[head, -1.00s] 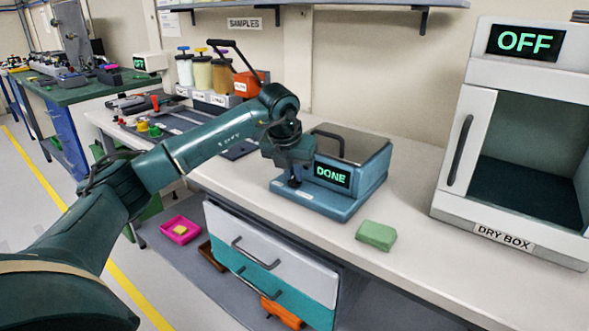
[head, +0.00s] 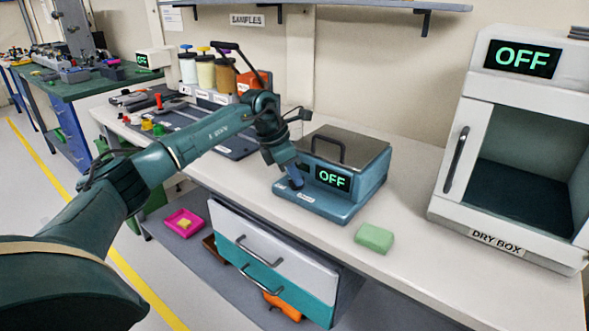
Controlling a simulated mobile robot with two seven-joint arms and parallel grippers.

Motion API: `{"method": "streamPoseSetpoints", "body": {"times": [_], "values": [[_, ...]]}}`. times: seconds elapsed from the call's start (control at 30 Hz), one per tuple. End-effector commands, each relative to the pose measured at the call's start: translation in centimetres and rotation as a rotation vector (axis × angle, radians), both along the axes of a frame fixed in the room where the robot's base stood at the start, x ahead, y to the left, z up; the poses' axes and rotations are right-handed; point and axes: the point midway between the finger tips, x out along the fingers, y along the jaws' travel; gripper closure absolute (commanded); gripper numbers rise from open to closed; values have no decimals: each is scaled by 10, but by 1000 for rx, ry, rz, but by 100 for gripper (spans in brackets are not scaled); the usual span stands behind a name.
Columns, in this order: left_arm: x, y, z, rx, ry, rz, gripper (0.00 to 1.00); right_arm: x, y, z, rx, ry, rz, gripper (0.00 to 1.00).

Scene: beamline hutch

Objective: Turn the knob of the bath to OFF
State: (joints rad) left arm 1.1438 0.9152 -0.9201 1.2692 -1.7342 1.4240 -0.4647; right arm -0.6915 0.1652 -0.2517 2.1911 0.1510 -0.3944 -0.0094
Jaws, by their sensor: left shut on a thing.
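The bath (head: 340,205) is a blue box with a grey lid and a black handle on the bench. The lid lies closed on it. Its front display (head: 333,178) reads OFF in green letters. My left gripper (head: 294,183) reaches down to the left part of the bath's front, where the knob sits. It is shut on the knob, which the fingers mostly hide. The knob's pointer cannot be made out. My right gripper is not in view.
A green sponge-like block (head: 374,238) lies on the bench in front of the bath. The dry box (head: 500,150) stands open at right, its display reading OFF. Jars (head: 206,74) stand behind my left arm. Drawers (head: 262,255) are below the bench.

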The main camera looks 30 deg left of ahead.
Motion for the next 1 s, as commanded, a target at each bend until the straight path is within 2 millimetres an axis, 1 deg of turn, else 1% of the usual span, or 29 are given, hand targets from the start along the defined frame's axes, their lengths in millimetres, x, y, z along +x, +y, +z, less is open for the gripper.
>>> {"method": "streamPoseSetpoints", "body": {"times": [0.03, 0.2, 0.4, 0.9, 0.93, 1.0], "values": [[2, 2, 4, 0, -7, -23, 100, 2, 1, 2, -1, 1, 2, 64], [2, 1, 4, 0, -8, -106, 100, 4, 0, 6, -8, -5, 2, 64], [2, 2, 3, 2, -9, -158, 100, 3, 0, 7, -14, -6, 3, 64], [2, 2, 3, 2, -9, -174, 100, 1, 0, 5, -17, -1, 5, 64], [2, 2, 3, 2, -9, -174, 87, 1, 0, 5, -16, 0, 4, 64], [2, 1, 3, 2, -7, -174, 81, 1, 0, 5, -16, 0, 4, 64]]}}
